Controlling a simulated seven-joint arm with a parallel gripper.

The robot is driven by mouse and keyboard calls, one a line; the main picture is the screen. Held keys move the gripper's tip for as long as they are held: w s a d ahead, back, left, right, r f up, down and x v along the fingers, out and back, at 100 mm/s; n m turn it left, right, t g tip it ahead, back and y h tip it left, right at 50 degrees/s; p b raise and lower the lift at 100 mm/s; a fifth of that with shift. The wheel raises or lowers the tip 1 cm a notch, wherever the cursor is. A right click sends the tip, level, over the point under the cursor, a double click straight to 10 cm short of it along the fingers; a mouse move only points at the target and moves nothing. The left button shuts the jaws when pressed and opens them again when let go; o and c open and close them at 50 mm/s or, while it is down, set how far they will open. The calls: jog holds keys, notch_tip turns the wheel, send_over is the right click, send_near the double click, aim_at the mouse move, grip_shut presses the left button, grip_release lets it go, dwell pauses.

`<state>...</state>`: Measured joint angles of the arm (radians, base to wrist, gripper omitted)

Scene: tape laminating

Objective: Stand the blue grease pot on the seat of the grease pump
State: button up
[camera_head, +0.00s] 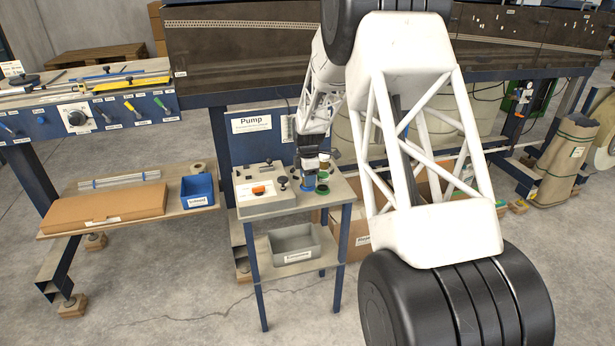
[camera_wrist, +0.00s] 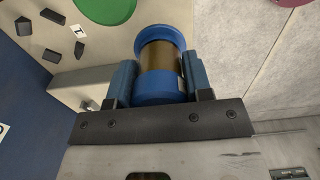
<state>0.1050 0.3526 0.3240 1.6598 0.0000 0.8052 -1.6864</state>
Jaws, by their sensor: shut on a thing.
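The blue grease pot (camera_wrist: 160,65) has a blue rim and base with a brown-gold middle. My gripper (camera_wrist: 160,82) is shut on it, one finger on each side, in the wrist view. In the head view my gripper (camera_head: 308,178) is over the right part of the small pump table (camera_head: 290,212), and a blue part of the pot (camera_head: 308,184) shows below it. The grease pump (camera_head: 262,192) is a pale box with an orange part, left of my gripper. I cannot make out its seat, nor whether the pot touches anything below.
A "Pump" sign (camera_head: 251,125) stands behind. A grey bin (camera_head: 293,245) is on the lower shelf. A blue bin (camera_head: 197,190) is at left.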

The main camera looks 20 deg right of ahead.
jog(key=shift+r, duration=0.1)
dwell(0.5)
jog(key=shift+w+a+r+m, duration=0.1)
jog(key=shift+a+r+m, duration=0.15)
jog(key=shift+r+m, duration=0.25)
jog(key=shift+w+a+r+m, duration=0.1)
jog(key=shift+a+r+m, duration=0.15)
jog(key=shift+r+m, duration=0.25)
jog(key=shift+a+r+m, duration=3.85)
jog(key=shift+r+m, duration=2.45)
jog(key=shift+r, duration=0.4)
jog(key=a+f+n, duration=0.9)
jog(key=f+n, duration=0.1)
jog(key=n, duration=0.6)
jog(key=shift+s+a+f, duration=0.15)
jog(key=shift+s+f, duration=0.05)
jog(key=shift+f, duration=0.2)
jog(key=shift+w, duration=0.1)
jog(key=shift+w+a+f, duration=0.25)
jog(key=shift+w, duration=2.4)
jog(key=shift+w+a+f, duration=0.2)
jog(key=shift+w+a, duration=0.1)
jog(key=shift+w, duration=2.3)
jog(key=shift+w+a+f, duration=0.25)
jog(key=shift+w, duration=2.4)
